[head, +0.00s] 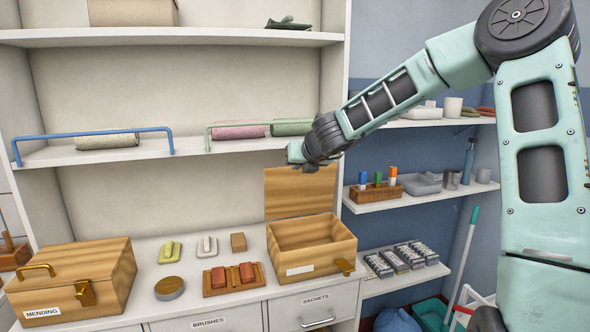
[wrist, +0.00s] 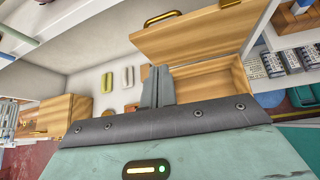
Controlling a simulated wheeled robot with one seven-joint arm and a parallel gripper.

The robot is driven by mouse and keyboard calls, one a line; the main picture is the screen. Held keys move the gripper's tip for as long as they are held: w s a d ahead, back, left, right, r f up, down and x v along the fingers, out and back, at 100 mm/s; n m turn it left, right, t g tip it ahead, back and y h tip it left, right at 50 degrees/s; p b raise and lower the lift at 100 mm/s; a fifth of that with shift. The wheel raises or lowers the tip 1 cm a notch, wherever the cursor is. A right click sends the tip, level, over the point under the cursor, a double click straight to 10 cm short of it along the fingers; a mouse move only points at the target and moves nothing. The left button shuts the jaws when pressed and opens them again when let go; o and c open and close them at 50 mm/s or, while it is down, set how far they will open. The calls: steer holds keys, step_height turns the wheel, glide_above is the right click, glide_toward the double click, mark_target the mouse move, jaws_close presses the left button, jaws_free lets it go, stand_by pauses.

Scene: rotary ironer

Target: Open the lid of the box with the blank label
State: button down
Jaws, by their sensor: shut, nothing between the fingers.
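The box with the blank label (head: 300,270) stands on the counter at the right of the shelf unit. Its wooden lid (head: 300,193) stands raised at the back, and the inside looks empty from here. The lid's handle (wrist: 162,18) shows there too.
A closed box labelled MENDING (head: 85,275) stands at the left. Between the boxes lie brushes, small blocks and a round tin (head: 169,288). A shelf with rails (head: 95,135) and rolled cloths runs above. A side shelf (head: 430,193) holds bottles and dishes.

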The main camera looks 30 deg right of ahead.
mark_target(296, 183)
step_height(296, 183, down, 10)
steer(key=s+d+m+y+b, duration=0.1)
steer(key=d+m+y+b, duration=0.15)
steer(key=y, duration=0.45)
steer(key=s+d+r+m+t+y+b, duration=0.1)
steer(key=s+d+m+t+y+b, duration=0.1)
steer(key=d+m+t+y+b, duration=0.25)
steer(key=shift+m+t+h, duration=0.25)
steer(key=shift+m+t, duration=0.05)
steer(key=shift+t, duration=0.15)
steer(key=w+a+p, duration=0.1)
steer(key=w, duration=0.2)
steer(key=w+a+p, duration=0.1)
steer(key=w+p, duration=0.1)
steer(key=w, duration=0.2)
steer(key=w+a+r+p, duration=0.1)
steer(key=w, duration=0.2)
steer(key=shift+w+r, duration=0.1)
steer(key=shift+w, duration=0.25)
steer(key=shift+w+d+p, duration=0.2)
steer(key=shift+w+p, duration=0.2)
steer(key=shift+w, duration=0.2)
